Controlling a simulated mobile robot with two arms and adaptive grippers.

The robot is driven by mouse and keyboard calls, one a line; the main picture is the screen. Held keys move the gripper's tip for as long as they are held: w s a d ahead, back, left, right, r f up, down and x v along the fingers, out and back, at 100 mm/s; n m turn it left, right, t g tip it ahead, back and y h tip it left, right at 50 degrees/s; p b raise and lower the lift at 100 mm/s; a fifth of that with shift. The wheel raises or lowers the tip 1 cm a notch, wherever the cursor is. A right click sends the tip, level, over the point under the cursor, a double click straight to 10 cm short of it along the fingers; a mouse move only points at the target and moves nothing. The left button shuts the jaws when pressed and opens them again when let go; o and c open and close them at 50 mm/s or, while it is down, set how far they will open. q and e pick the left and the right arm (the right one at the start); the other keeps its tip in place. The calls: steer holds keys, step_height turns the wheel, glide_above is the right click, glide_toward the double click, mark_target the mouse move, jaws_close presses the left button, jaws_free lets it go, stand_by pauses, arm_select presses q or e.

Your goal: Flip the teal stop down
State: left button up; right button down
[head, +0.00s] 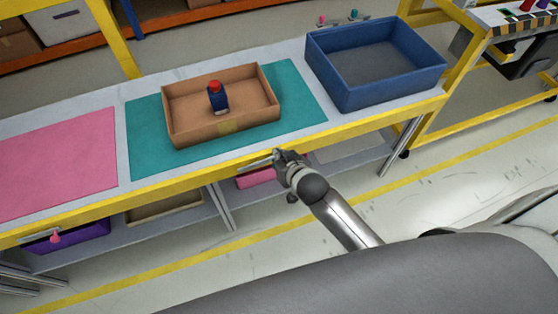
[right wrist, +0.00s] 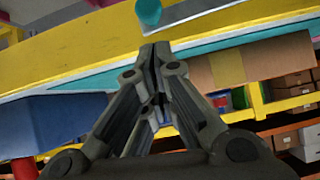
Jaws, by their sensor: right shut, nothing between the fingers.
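The teal stop (right wrist: 148,12) shows at the top edge of the right wrist view, against the yellow rail (right wrist: 95,52) and beside a thin grey metal plate (right wrist: 215,22). Its upper part is cut off by the frame. My right gripper (right wrist: 155,50) is shut and empty, its tips just below the stop in the picture; I cannot tell whether they touch. In the head view my right gripper (head: 277,155) is at the front rail by a metal plate (head: 258,162); the teal stop cannot be made out there. My left gripper is out of view.
On the table, a cardboard box (head: 182,133) holding a red-capped blue bottle (head: 218,97) stands on a teal mat (head: 145,160). A blue bin (head: 345,95) is at right, a pink mat (head: 60,165) at left. A pink stop (head: 55,238) is on the front rail's left.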

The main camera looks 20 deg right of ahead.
steer(key=shift+w+a+f, duration=0.1)
steer(key=shift+f, duration=1.1)
steer(key=shift+d+f+b, duration=0.25)
steer(key=shift+f+b, duration=0.15)
steer(key=shift+f, duration=0.55)
